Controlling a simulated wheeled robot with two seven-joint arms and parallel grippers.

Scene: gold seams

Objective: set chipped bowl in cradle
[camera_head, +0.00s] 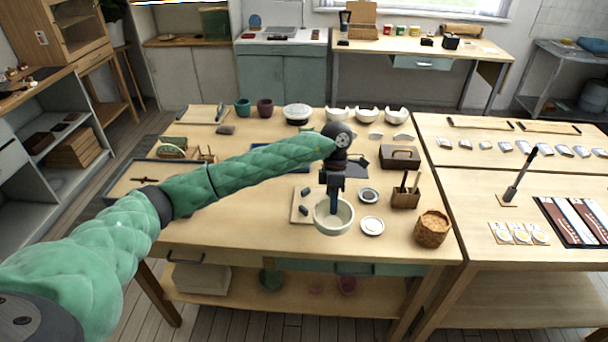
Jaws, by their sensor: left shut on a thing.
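A cream bowl (323,219) is at the middle front of the work table. My left gripper (334,206) reaches down from above and is shut on the bowl's wall, with its fingers inside the rim. The bowl looks upright; a chip in its rim cannot be made out. A pale wooden board with dark pads (298,212), which looks like the cradle, lies just left of the bowl and is partly hidden by it. I cannot tell whether the bowl touches the board or hangs above it. My right gripper is not in view.
Two small dishes (372,226) and a tool holder (405,199) stand right of the bowl, with a wicker basket (432,230) further right. Several white bowls (367,116) line the table's back. The table's front left (220,225) is clear.

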